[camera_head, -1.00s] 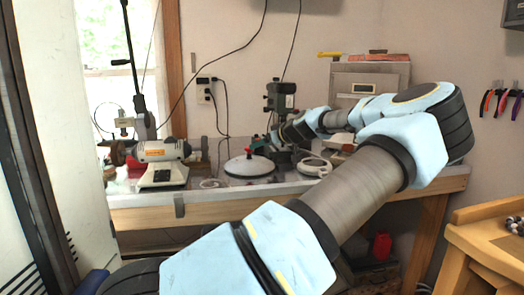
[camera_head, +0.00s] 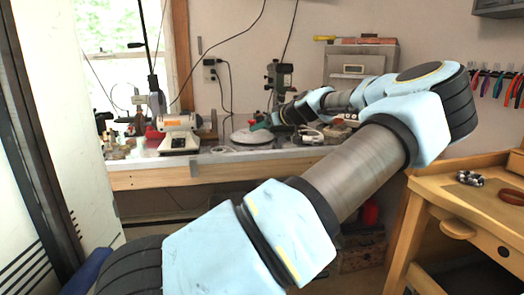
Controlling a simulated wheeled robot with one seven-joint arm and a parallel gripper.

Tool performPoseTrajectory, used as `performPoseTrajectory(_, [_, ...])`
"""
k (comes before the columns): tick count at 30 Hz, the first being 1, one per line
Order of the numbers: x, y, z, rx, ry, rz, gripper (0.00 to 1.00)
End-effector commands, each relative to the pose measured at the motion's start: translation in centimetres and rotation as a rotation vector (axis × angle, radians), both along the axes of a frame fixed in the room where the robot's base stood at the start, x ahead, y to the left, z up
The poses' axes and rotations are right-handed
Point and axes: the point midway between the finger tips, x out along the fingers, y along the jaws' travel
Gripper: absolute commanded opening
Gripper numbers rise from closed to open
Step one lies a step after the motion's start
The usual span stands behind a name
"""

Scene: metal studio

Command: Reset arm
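My arm rises from the bottom of the head view, bends at an elbow at the right, and reaches back toward the workbench (camera_head: 150,180) by the far wall. My gripper (camera_head: 272,121) is at the far end of the arm, in front of or over the bench. It is small and partly hidden by my own wrist links, so its fingers cannot be made out. I cannot tell whether it holds anything or touches the bench.
On the bench are a white machine (camera_head: 180,134), a round white-topped item (camera_head: 252,136), a grey-green instrument (camera_head: 279,76) and a metal box (camera_head: 360,62). A wooden bench (camera_head: 480,215) stands at the right. A white panel (camera_head: 55,130) is close at the left.

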Motion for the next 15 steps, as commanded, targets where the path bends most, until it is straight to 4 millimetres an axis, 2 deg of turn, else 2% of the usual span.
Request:
performPoseTrajectory(8, [-1.2, 3.6, -2.5, -0.029, 0.091, 0.039, 0.73])
performPoseTrajectory(15, [-3.6, 7.8, -6.1, -0.083, 0.225, 0.080, 0.73])
